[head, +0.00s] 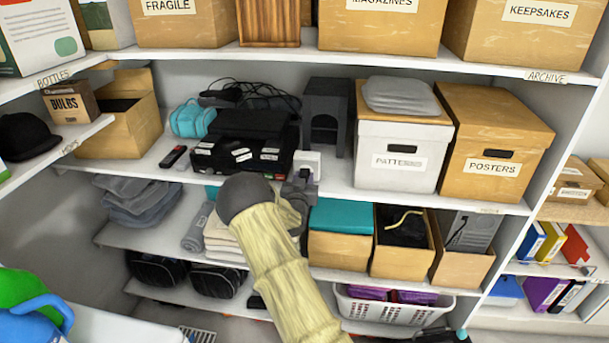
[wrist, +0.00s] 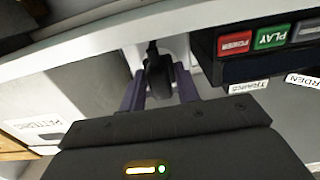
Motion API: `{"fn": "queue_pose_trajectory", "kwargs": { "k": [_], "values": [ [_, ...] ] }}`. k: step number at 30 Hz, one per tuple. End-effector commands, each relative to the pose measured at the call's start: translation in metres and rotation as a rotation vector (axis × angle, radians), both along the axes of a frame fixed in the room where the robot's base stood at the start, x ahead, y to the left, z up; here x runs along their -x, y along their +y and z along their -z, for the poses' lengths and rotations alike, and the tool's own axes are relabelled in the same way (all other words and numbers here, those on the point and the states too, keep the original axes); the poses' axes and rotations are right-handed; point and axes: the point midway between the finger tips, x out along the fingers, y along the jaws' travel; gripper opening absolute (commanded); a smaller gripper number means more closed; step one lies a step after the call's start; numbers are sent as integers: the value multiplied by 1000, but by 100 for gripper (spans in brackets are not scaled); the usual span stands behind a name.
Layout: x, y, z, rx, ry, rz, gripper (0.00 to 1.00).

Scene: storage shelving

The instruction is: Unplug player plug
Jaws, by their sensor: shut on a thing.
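The player (head: 230,158) is a black machine on the middle shelf, with white-labelled items at its front. In the wrist view its front edge (wrist: 232,70) shows red POWER and green PLAY buttons at the upper right. A white socket block (head: 308,160) stands just right of the player. My gripper (head: 300,187) is in front of this block. In the wrist view my gripper (wrist: 159,92) has its two fingers closed around the dark player plug (wrist: 158,72), against the white block (wrist: 178,48). Whether the plug is still seated in the block cannot be told.
A white patterns box (head: 402,140) and a posters box (head: 492,140) stand to the right. A dark grey box-like house (head: 326,108) is behind the socket block. Cables (head: 262,97) lie behind the player. A remote (head: 173,156) lies left. The shelf edge runs close below my gripper.

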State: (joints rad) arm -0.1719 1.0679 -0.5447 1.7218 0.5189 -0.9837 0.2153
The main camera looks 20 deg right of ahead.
Motion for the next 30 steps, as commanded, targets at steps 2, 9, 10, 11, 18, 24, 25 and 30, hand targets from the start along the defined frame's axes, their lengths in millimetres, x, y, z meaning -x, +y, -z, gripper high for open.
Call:
{"fn": "queue_pose_trajectory", "kwargs": {
  "k": [2,9,10,11,18,24,25,30],
  "values": [
    [2,2,0,-1,-1,0,0],
    [9,6,-1,0,-1,0,0],
    [9,6,-1,0,-1,0,0],
    [10,7,-1,0,-1,0,0],
    [16,12,0,-1,-1,-1,0],
    [22,15,0,0,-1,0,0],
    [23,16,-1,0,-1,0,0],
    [27,18,0,-1,-1,0,0]
  ]
}}
